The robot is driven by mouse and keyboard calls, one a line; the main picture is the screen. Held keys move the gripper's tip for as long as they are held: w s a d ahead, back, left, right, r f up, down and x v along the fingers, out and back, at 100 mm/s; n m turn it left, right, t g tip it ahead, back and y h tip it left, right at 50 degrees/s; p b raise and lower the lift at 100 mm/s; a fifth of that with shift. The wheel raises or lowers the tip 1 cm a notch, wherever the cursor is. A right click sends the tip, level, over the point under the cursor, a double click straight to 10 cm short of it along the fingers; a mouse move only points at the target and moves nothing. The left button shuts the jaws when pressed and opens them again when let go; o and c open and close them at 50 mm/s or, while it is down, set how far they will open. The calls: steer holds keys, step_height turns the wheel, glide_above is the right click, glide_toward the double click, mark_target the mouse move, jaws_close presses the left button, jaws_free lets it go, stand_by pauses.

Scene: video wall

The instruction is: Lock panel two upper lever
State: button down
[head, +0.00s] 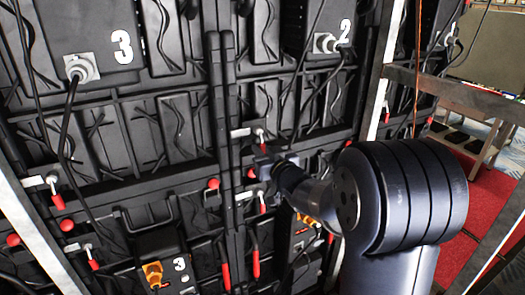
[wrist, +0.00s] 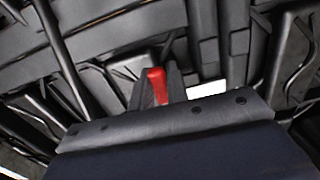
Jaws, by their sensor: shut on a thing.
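The panel marked 2 (head: 318,40) is at the upper right in the head view. A metal lever with a red grip (head: 262,138) sits below it, beside the central vertical frame. My gripper (head: 262,164) is right at this lever, reaching in from the right. In the wrist view, the red lever grip (wrist: 156,86) shows between the dark fingers of my gripper (wrist: 157,88), which are shut on it. The fingers and my wrist hide part of the lever, so its exact angle is hard to tell.
Several other red-handled levers hang nearby, such as one at the lower left (head: 56,195) and one below my gripper (head: 256,262). The panel marked 3 (head: 90,40) is on the left. Loose black cables hang down. A metal frame post (head: 383,75) stands right of panel 2.

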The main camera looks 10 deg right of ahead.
steer(key=c, duration=1.4)
jaws_free()
steer(key=shift+s, duration=0.15)
steer(key=b+v, duration=0.1)
steer(key=v, duration=0.9)
steer(key=shift+s+d, duration=0.1)
steer(key=shift+s, duration=0.2)
steer(key=shift+w, duration=0.1)
steer(key=p+x, duration=0.1)
steer(key=x, duration=1)
steer(key=shift+d, duration=0.1)
